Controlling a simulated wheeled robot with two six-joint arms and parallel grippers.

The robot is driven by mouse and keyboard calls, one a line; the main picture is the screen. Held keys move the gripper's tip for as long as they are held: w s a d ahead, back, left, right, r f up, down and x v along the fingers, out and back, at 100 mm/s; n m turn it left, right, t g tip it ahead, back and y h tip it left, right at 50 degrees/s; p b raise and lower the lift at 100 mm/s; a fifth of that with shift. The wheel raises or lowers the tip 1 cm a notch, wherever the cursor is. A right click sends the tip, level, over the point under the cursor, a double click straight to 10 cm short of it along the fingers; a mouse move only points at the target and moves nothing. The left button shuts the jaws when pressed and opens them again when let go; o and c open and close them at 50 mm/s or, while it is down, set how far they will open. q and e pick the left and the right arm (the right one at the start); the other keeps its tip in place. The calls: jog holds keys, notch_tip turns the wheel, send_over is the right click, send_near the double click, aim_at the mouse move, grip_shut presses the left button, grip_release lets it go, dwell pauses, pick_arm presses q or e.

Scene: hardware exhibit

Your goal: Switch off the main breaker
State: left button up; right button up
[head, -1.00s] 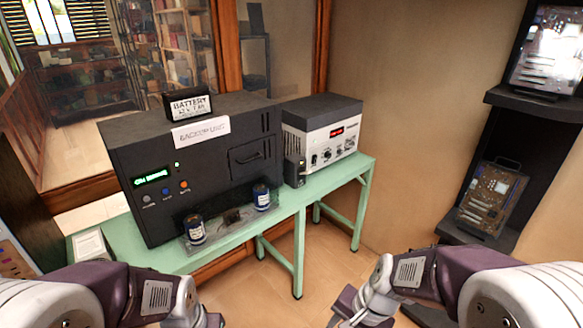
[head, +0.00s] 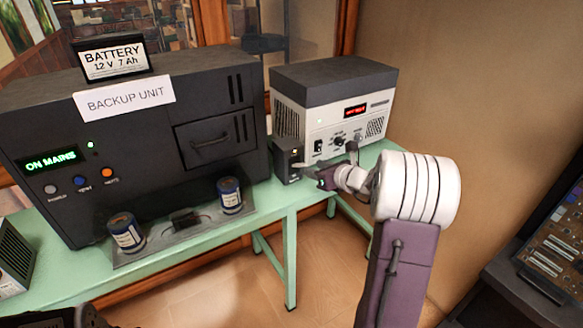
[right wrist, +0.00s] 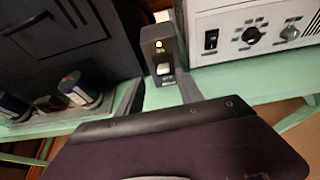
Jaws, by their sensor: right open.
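A small black box with a white rocker switch, apparently the main breaker (head: 287,162), stands on the green table between the backup unit and a white-fronted device. In the right wrist view the breaker (right wrist: 160,50) shows a lit amber lamp above the rocker (right wrist: 164,69). My right gripper (head: 322,181) is just in front and to the right of the breaker, apart from it. In the right wrist view its two fingers (right wrist: 160,93) are spread, one on each side below the rocker, with nothing between them.
The dark backup unit (head: 130,130) reads "ON MAINS" and carries a battery (head: 112,58). The white-fronted device (head: 340,125) stands right of the breaker. Dark shelving is at lower right.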

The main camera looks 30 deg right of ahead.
aim_at(303, 164)
jog(key=x, duration=0.8)
jog(key=shift+d+f, duration=0.15)
jog(key=shift+d, duration=0.2)
grip_shut()
dwell(1.1)
